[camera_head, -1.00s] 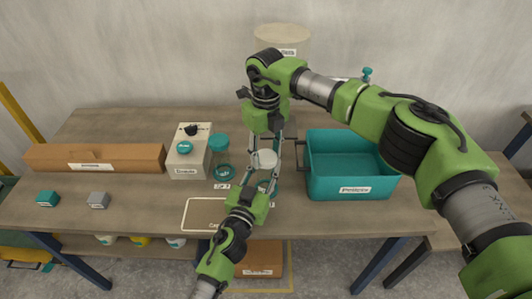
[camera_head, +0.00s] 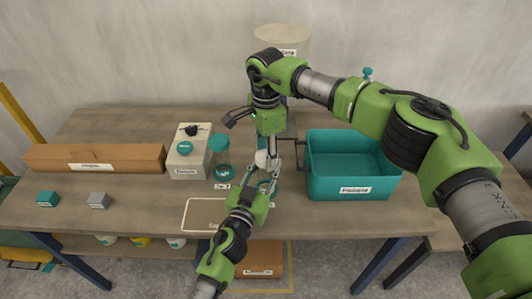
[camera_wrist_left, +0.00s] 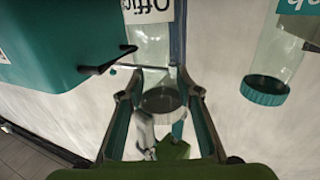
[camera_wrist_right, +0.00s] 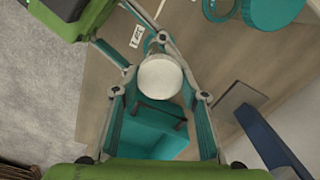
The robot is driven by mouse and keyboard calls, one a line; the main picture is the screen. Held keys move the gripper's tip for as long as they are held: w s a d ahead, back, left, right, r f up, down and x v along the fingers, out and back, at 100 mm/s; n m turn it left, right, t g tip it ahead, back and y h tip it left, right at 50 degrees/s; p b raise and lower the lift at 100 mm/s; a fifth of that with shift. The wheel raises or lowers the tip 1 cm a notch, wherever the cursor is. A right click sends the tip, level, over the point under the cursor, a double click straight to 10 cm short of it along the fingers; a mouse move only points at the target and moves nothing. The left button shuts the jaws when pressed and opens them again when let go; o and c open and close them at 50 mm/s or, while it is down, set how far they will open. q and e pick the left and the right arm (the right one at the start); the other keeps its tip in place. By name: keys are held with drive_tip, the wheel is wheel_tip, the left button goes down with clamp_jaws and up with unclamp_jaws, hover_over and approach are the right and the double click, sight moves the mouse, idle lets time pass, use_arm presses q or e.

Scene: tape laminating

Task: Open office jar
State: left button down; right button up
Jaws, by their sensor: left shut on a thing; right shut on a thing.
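The office jar (camera_wrist_left: 150,45) is clear, with a white label reading "Office" in the left wrist view. My left gripper (camera_wrist_left: 162,75) is shut on its body, one finger on each side. The jar's pale round lid (camera_wrist_right: 160,76) shows from above in the right wrist view, between the fingers of my right gripper (camera_head: 266,158). The right gripper comes down from above and is shut on the lid. Fingers hide most of the jar in the head view. I cannot tell whether the lid is still seated on the jar.
A teal bin (camera_head: 350,188) stands close on the right. A clear jar with a teal lid (camera_head: 219,144) and a white box with a teal button (camera_head: 190,163) stand on the left. A long brown box (camera_head: 95,158) lies farther left. A bordered mat (camera_head: 203,215) lies at the front.

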drive_tip(key=shift+r, duration=0.2)
idle(0.3)
drive_tip(key=shift+r, duration=0.9)
drive_tip(key=shift+r, duration=0.1)
drive_tip(key=shift+r, duration=1.95)
use_arm(q)
drive_tip(key=c, duration=1.4)
unclamp_jaws()
